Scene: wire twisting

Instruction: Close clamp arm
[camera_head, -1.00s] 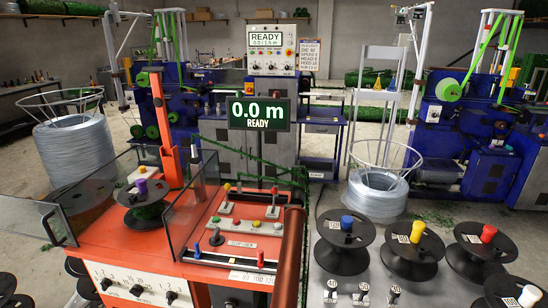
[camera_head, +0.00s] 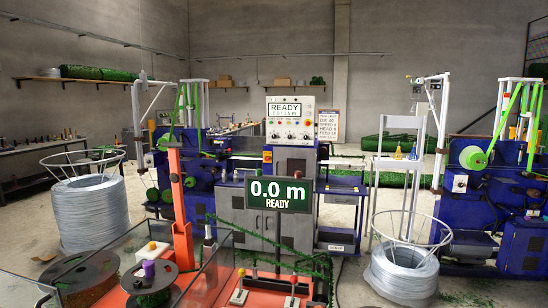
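The orange-red machine (camera_head: 215,291) is at the bottom of the view, mostly cut off by the lower edge. A tall orange upright arm (camera_head: 179,205) stands on it behind a spool; it looks like the clamp arm, but I cannot tell for certain. The dark spool with a purple knob (camera_head: 148,268) sits in front of that upright. My gripper is not in view.
A display reading 0.0 m READY (camera_head: 278,193) stands behind the machine. Wire coils stand at left (camera_head: 90,215) and right (camera_head: 402,272). Blue machines (camera_head: 488,205) stand further back. Transparent panels (camera_head: 205,280) border the spool area. Concrete floor shows between the machines.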

